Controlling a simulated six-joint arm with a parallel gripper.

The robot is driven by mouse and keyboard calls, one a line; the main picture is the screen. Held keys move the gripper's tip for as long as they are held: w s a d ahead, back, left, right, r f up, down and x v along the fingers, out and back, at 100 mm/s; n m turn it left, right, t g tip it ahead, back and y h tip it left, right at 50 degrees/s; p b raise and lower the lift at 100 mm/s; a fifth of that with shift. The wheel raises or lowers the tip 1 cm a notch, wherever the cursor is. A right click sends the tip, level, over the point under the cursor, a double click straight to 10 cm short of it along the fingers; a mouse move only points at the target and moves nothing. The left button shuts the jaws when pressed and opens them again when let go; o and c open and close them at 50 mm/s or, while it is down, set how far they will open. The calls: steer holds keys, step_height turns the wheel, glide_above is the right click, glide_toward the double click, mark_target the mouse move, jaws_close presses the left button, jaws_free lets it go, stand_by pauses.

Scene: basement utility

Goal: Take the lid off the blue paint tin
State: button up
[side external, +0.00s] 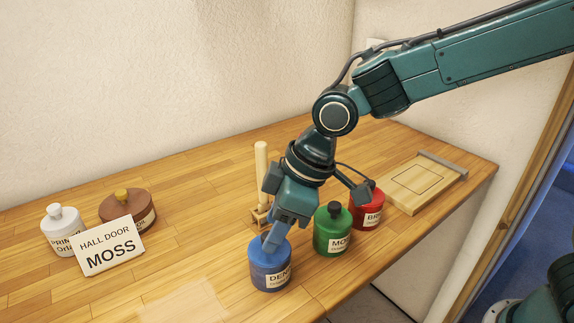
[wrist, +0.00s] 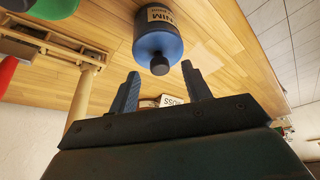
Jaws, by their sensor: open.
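The blue paint tin (side external: 270,276), labelled "DEN…", stands upright near the table's front edge in the side view. My gripper (side external: 271,243) points down over its top and hides the lid's knob there. In the wrist view the blue tin (wrist: 157,22) is at top centre, with its blue lid (wrist: 158,46) on and a dark knob (wrist: 160,66) at the lid's middle. My gripper (wrist: 160,72) is open, with one finger to each side of the knob at about fingertip level. I see a gap on both sides of the knob.
A green tin (side external: 333,238) and a red tin (side external: 370,215) stand to the right. A wooden post (side external: 261,170) rises behind. A wooden board (side external: 416,187) lies far right. A "HALL DOOR MOSS" card (side external: 109,247), a white tin (side external: 58,238) and a brown tin (side external: 120,205) are left.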

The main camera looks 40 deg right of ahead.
steer(key=shift+x, duration=0.8)
jaws_close()
steer(key=shift+r, duration=0.15)
step_height(320, 180, up, 20)
stand_by(0.7)
stand_by(0.4)
